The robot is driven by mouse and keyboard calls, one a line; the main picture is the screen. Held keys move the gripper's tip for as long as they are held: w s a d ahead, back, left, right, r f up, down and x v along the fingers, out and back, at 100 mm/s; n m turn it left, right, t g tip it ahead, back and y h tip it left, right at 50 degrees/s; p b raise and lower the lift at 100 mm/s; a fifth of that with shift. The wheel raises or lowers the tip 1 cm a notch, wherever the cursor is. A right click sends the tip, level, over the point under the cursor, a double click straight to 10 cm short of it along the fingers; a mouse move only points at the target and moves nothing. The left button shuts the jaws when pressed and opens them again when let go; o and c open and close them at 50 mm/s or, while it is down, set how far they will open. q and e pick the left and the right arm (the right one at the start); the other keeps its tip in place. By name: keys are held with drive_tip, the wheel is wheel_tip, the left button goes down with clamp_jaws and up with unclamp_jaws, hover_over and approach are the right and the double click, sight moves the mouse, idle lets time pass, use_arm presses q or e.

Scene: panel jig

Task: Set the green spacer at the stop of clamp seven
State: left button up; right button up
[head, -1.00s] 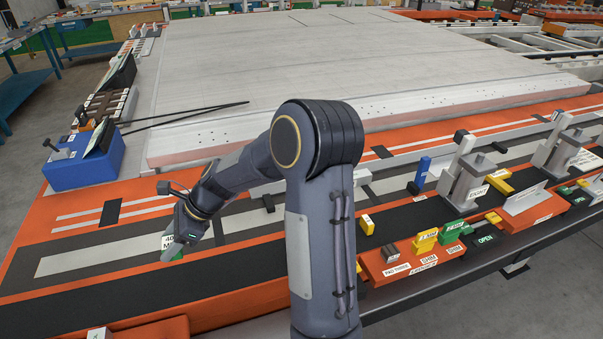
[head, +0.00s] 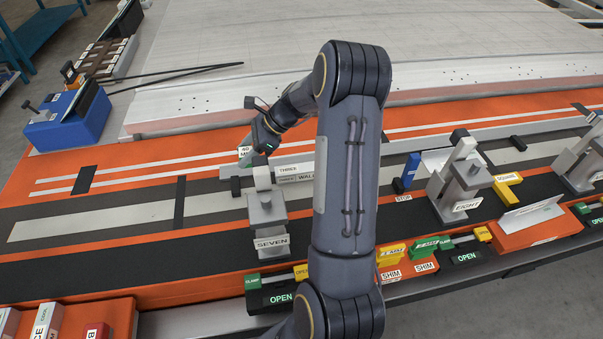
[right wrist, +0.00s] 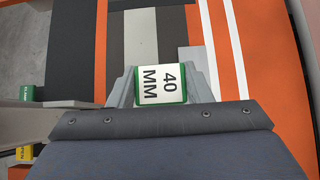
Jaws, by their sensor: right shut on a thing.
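The gripper is just behind grey clamp seven (head: 267,213), above the strips by the grey bar marked "THREE WALL" (head: 294,172). A small dark block (head: 236,187) lies left of clamp seven; I cannot tell if it is its stop. My left gripper is out of view.
Clamp eight (head: 455,190) stands to the right, with a blue stop (head: 410,170) beside it. Orange shim holders (head: 400,268) and green-yellow OPEN switches (head: 278,288) line the front edge. A large pale panel (head: 260,40) lies behind. The strips left of clamp seven are mostly clear.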

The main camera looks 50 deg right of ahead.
wheel_tip(320, 180, down, 10)
drive_tip(key=shift+f+p, duration=0.1)
drive_tip(key=shift+p, duration=0.3)
drive_tip(key=shift+f+b, duration=0.25)
drive_tip(key=shift+b, duration=0.15)
drive_tip(key=o, duration=1.1)
drive_tip(key=shift+s, duration=0.15)
